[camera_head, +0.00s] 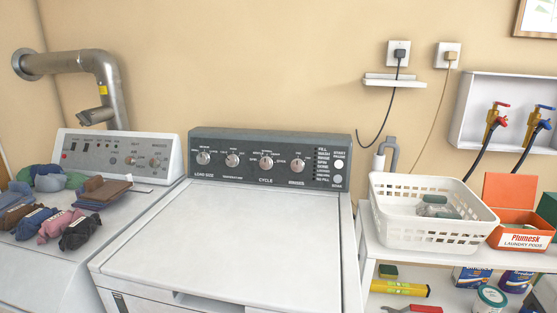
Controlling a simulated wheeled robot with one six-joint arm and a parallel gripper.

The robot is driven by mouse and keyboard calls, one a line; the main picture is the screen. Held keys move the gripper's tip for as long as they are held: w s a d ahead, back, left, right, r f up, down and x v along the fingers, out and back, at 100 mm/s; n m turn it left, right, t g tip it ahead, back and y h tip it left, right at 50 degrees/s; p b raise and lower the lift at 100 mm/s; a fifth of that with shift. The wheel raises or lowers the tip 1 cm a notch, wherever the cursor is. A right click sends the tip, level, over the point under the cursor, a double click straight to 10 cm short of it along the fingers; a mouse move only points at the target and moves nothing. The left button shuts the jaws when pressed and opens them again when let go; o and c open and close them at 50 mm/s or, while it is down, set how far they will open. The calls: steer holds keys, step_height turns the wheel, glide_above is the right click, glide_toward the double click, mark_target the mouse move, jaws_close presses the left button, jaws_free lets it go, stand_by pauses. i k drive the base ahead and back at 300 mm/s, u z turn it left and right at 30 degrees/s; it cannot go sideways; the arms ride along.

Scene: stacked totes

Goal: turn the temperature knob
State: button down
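The temperature knob (232,160) is a small round silver dial on the dark grey control panel (318,142) of the white top-loading washer (225,245). It is second from the left in the row. The word under it is small but reads as temperature. The load size knob (203,158) is to its left. The cycle knob (266,163) and the rinses knob (297,165) are to its right. The temperature knob's pointer direction is too small to tell. Nothing covers the knob. The washer lid is shut. My gripper is not in view.
A white dryer (125,150) with folded and rolled clothes (82,228) on top stands at the left. At the right, a shelf (375,247) bears a white basket (405,235) and an orange laundry pod box (515,237). The washer lid top is clear.

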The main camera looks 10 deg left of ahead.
mark_target(232, 161)
steer(key=k, duration=0.5)
steer(key=u, duration=1.65)
steer(key=i, duration=1.3)
steer(key=z, duration=2.1)
